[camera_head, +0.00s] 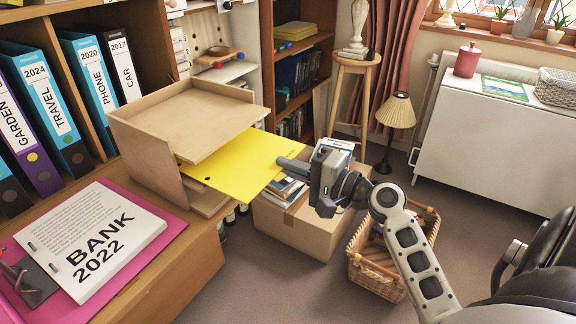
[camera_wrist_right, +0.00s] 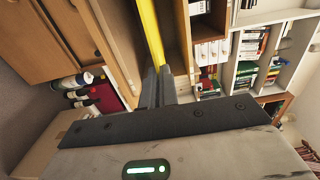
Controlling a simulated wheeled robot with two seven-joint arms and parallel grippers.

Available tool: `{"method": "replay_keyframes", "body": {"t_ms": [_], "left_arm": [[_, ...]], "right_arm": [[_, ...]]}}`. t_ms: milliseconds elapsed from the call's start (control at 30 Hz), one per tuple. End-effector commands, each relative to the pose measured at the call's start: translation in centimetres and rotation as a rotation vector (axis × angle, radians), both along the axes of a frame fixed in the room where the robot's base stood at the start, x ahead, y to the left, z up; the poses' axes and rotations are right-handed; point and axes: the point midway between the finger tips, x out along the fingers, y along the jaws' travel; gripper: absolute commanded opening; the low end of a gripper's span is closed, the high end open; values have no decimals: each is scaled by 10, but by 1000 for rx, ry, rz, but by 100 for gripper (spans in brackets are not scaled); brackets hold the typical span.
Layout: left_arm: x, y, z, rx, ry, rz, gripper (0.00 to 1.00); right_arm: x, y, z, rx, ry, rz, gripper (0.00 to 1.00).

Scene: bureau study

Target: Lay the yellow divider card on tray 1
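The yellow divider card (camera_head: 235,160) lies roughly flat, its far part inside the wooden letter-tray unit (camera_head: 155,165), below the top shelf (camera_head: 190,121). Its near part sticks out to the right, above a lower shelf (camera_head: 210,203). My right gripper (camera_head: 283,166) is shut on the card's outer right edge. In the right wrist view the fingers (camera_wrist_right: 157,75) are close together on the card, a thin yellow strip (camera_wrist_right: 150,30). The card's inner end is hidden by the top shelf. I see no tray number. My left gripper is not in view.
The tray unit stands on a wooden bureau (camera_head: 165,265) beside upright binders (camera_head: 62,105) and a BANK 2022 stack (camera_head: 95,235) on a pink folder. A cardboard box (camera_head: 300,225) and a wicker basket (camera_head: 375,275) stand on the floor below my right arm.

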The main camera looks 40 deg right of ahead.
Motion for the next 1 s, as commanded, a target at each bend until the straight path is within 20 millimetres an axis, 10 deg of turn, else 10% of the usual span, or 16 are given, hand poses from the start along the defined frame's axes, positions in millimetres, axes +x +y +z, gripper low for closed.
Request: {"method": "replay_keyframes", "body": {"t_ms": [1000], "left_arm": [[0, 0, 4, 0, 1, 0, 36]], "right_arm": [[53, 22, -3, 0, -1, 0, 0]]}}
